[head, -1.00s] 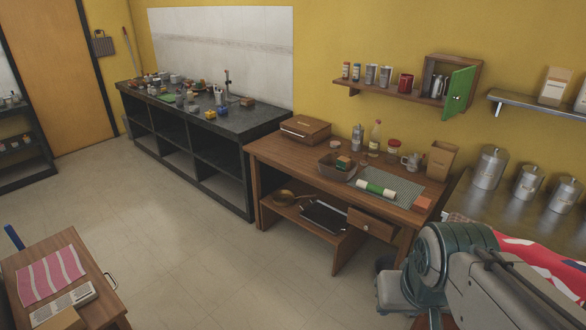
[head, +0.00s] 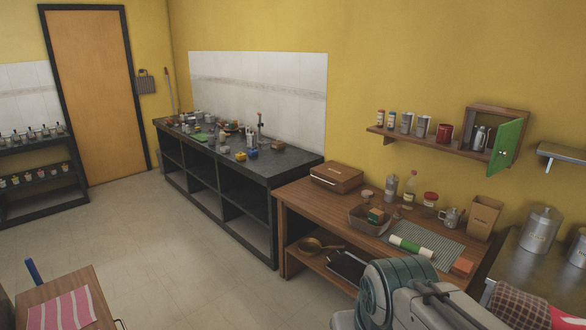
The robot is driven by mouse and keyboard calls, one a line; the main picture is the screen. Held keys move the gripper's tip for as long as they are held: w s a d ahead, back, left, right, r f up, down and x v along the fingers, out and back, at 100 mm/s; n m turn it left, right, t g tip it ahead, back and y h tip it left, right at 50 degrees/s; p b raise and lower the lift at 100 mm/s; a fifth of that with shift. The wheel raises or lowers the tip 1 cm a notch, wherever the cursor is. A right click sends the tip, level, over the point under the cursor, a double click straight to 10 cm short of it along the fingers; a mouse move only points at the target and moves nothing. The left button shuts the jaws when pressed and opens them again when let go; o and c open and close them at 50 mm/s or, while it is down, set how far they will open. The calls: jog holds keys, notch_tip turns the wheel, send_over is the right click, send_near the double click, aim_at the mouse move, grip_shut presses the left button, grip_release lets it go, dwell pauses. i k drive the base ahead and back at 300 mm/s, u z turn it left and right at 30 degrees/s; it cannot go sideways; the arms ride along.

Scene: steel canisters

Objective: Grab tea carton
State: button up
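No carton can be read for certain as tea from here. A small green and orange box (head: 376,215) sits in the brown basket (head: 358,222) on the wooden table (head: 318,205). A tall brown carton (head: 484,218) with a small label stands at the table's right end, beside a small metal pot (head: 451,217). The label is too small to read. My arm shows at the lower right, in front of the table. My gripper is out of view.
The table also holds a wooden box (head: 337,179), bottles, a red-lidded jar (head: 430,199), a mat and a green-and-white roll (head: 411,247). A wall shelf (head: 388,134) with an open green door (head: 507,145) hangs above. Canisters (head: 540,230) stand right. Floor (head: 190,225) is open at left.

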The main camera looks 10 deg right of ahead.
aim_at(375, 216)
jog(key=u, duration=0.05)
jog(key=i, duration=3.9)
jog(key=z, duration=3)
